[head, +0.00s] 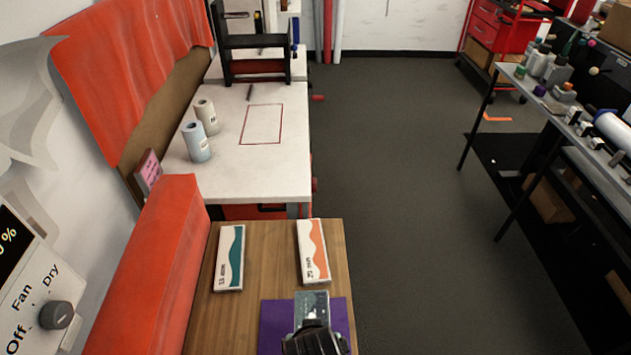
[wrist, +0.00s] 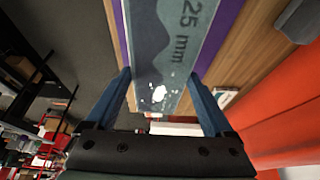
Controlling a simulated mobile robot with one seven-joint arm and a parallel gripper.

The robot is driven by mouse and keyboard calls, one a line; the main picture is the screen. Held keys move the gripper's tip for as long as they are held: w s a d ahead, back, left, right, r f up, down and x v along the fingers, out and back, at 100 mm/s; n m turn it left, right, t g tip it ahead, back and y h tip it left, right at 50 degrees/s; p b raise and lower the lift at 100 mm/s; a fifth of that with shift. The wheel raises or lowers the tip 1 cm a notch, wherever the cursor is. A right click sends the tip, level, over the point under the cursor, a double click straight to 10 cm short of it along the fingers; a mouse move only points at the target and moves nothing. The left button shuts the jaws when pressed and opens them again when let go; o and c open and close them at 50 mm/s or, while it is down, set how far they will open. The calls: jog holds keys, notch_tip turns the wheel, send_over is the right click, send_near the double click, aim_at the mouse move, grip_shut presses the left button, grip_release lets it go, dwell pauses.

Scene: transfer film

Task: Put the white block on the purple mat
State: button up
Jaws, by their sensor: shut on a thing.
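My gripper (head: 312,332) is at the bottom of the head view, over the purple mat (head: 275,322). It is shut on a flat block (head: 312,304) that looks grey-teal with a dark wave. In the wrist view the block (wrist: 165,45) reads "25 mm" and sits between my two fingers, with pale specks near its close end. The purple mat (wrist: 222,32) shows on both sides behind it. I cannot tell whether the block touches the mat. My gripper hides part of the mat. No plain white block shows.
On the wooden table (head: 205,325) lie a white box with a teal wave (head: 230,258) and a white box with an orange wave (head: 313,250). An orange padded piece (head: 160,270) borders the left. A white table (head: 270,180) stands beyond.

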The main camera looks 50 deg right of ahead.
jog(key=f, duration=0.4)
jog(key=shift+w+d+f, duration=0.1)
jog(key=shift+w+f, duration=0.15)
jog(key=shift+f, duration=2.3)
